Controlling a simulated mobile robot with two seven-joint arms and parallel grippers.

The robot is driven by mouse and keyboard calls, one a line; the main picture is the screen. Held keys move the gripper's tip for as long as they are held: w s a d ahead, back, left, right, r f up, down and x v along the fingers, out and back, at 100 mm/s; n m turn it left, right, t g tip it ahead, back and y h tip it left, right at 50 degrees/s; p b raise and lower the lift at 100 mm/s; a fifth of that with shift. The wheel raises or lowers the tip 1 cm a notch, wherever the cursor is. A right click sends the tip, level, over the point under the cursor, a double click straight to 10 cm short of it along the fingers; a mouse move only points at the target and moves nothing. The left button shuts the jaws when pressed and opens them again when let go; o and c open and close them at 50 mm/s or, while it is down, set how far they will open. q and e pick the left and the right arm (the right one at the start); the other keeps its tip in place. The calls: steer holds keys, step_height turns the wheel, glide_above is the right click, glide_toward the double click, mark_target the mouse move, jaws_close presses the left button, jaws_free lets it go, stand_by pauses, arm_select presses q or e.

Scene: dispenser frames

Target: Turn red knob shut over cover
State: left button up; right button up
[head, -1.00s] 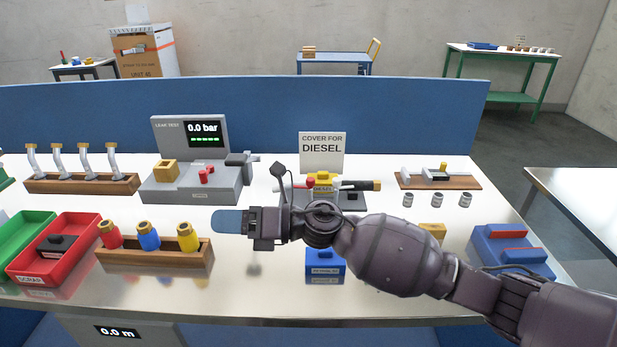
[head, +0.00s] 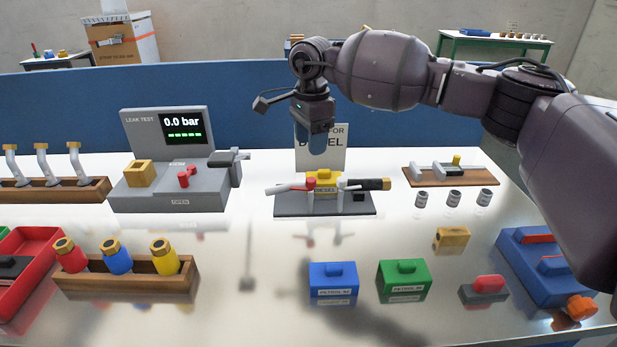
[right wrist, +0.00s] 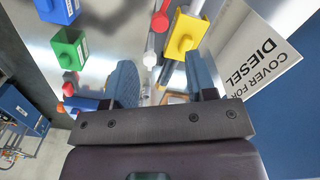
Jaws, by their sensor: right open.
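A red knob (head: 184,178) stands on the grey leak tester (head: 165,195), above a label that reads OPEN. A yellow cover (head: 323,179) marked DIESEL sits on a dark stand (head: 340,207) between a red-tipped nozzle (head: 297,187) and a black-ended one (head: 372,184). My right gripper (head: 318,142) is open, points down, and is above the stand in front of the DIESEL card. In the right wrist view the yellow cover (right wrist: 184,34) and red tip (right wrist: 160,20) lie beyond the open blue fingers (right wrist: 163,80). Nothing is between the fingers. My left gripper is out of view.
A blue block (head: 333,281) and green block (head: 403,278) stand in front of the stand. A rack with coloured bottles (head: 125,280) is at the front left. Metal rings (head: 453,198) and a blue case (head: 545,265) are on the right. The bench between rack and blue block is clear.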

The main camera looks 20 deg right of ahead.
mark_target(312, 179)
step_height(312, 179, down, 10)
steer(key=shift+d+r, duration=0.15)
steer(key=shift+r, duration=0.05)
steer(key=shift+f, duration=0.5)
steer(key=shift+c, duration=0.4)
steer(key=c, duration=0.8)
steer(key=shift+c, duration=0.2)
